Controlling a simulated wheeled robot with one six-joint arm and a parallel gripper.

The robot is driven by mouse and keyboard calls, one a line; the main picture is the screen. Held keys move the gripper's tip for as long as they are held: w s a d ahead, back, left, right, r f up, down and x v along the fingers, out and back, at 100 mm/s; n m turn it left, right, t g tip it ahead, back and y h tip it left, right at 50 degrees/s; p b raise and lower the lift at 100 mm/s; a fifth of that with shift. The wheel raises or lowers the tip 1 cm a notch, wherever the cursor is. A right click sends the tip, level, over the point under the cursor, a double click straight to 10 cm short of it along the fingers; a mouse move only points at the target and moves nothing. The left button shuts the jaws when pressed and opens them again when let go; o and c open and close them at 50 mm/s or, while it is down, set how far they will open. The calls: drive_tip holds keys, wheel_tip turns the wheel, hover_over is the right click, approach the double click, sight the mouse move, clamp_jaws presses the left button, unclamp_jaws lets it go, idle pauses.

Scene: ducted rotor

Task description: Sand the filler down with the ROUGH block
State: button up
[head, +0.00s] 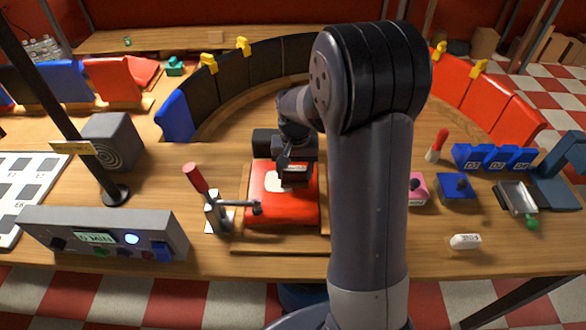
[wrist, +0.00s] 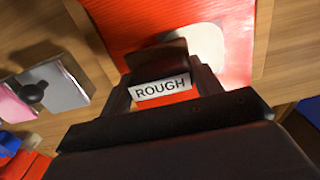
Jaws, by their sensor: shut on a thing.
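My gripper (head: 292,178) is shut on the dark ROUGH block, whose white label (wrist: 160,88) faces the wrist camera between the two fingers. The block is over the red panel (head: 283,214), by the pale filler patch. In the wrist view the patch (wrist: 207,42) shows just beyond the block, partly hidden by it, on the red panel (wrist: 120,22). Whether the block touches the surface I cannot tell. The panel lies on the wooden bench, with a red-handled toggle clamp (head: 197,180) at its left, the clamp's arm reaching the panel's edge.
A grey control box (head: 105,234) reading "0 MIN" stands front left, near a dark post. Right of my arm are a pink block (head: 417,189), a blue block (head: 456,186), a white labelled piece (head: 465,241) and a grey tray (head: 516,197). The curved duct ring rises behind.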

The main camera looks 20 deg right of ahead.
drive_tip(key=r, duration=0.2)
drive_tip(key=r+p, duration=0.1)
drive_tip(key=shift+a+r, duration=0.15)
drive_tip(key=shift+a, duration=0.15)
drive_tip(key=shift+w+d+r+p, duration=0.1)
drive_tip(key=shift+r+p, duration=1.65)
drive_tip(key=shift+r, duration=0.6)
drive_tip(key=shift+f, duration=0.1)
